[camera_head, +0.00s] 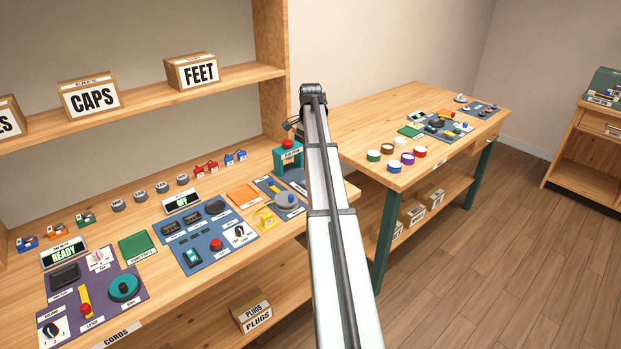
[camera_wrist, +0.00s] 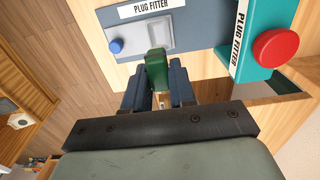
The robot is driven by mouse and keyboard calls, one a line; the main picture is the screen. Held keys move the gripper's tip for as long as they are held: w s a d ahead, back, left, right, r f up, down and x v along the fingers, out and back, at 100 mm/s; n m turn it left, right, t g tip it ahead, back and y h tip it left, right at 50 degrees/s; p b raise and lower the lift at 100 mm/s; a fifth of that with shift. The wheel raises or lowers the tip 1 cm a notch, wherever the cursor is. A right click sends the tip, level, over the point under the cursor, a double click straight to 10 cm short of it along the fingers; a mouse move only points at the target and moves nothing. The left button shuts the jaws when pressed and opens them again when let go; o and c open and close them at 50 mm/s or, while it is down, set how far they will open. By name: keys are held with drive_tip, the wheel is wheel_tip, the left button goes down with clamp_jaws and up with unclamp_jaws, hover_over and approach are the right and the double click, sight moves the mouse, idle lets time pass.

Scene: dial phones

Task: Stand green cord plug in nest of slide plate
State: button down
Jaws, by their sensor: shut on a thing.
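My gripper (camera_wrist: 157,88) is shut on the green cord plug (camera_wrist: 157,66), which stands out past the fingertips in the wrist view. The plug is close to the near edge of a grey slide plate (camera_wrist: 160,44) on the blue-grey plug fitter panel (camera_wrist: 195,32). I cannot tell whether the plug touches the plate, and no nest opening shows clearly. A blue knob (camera_wrist: 116,46) sits at the plate's left. The teal plug fitter press (camera_wrist: 256,75) with a red button (camera_wrist: 275,50) stands at the right. In the head view my arm hides the gripper and plug.
The press also shows in the head view (camera_head: 289,160), close left of my arm. Left of it on the bench are a blue control panel (camera_head: 207,240), a purple panel (camera_head: 95,300) and a green pad (camera_head: 138,246). A second table (camera_head: 390,110) stands right of my arm.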

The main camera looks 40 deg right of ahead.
wheel_tip(320, 180, down, 9)
idle(0.5)
drive_tip(key=shift+f, duration=0.15)
drive_tip(key=c, duration=0.9)
unclamp_jaws()
drive_tip(key=shift+f, duration=0.1)
wheel_tip(320, 180, up, 12)
drive_tip(key=shift+r, duration=0.25)
idle(0.4)
